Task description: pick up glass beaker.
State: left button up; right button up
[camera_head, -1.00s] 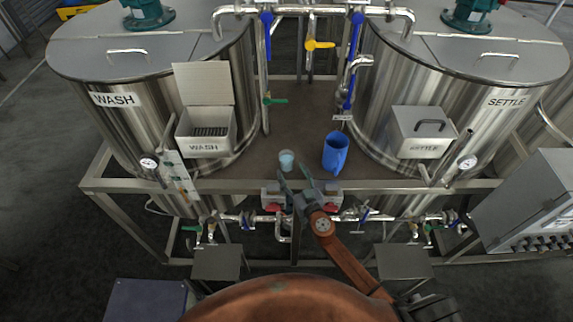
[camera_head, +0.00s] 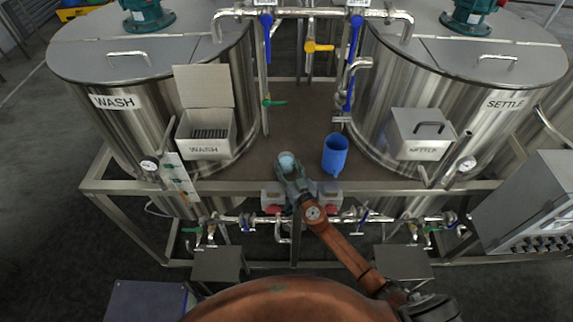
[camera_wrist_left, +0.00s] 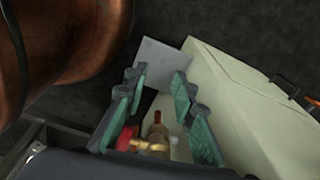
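The glass beaker (camera_head: 287,160), small with a pale blue tint, stands near the front edge of the steel deck in the head view. My right gripper (camera_head: 291,164) reaches it from the front. Its fingers appear spread on either side of the beaker and hide part of it; contact cannot be made out. My left gripper (camera_wrist_left: 160,88) shows in the left wrist view with its green-grey fingers apart and nothing held between them. It is not seen in the head view.
A blue jug (camera_head: 335,153) stands just right of the beaker. The WASH tank (camera_head: 120,125) and SETTLE tank (camera_head: 480,115) flank the deck. Pipes with valves (camera_head: 311,47) rise behind. Red-and-white fittings (camera_head: 273,197) sit below the deck edge. Bare deck (camera_head: 300,115) lies behind the beaker.

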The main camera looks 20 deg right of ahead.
aim_at(286, 158)
jog(key=c, duration=0.9)
pick_arm(q)
jog(key=shift+w, duration=0.3)
pick_arm(e)
jog(key=shift+c, duration=0.2)
pick_arm(q)
jog(key=shift+r, duration=0.1)
pick_arm(e)
jog(key=shift+r, duration=0.2)
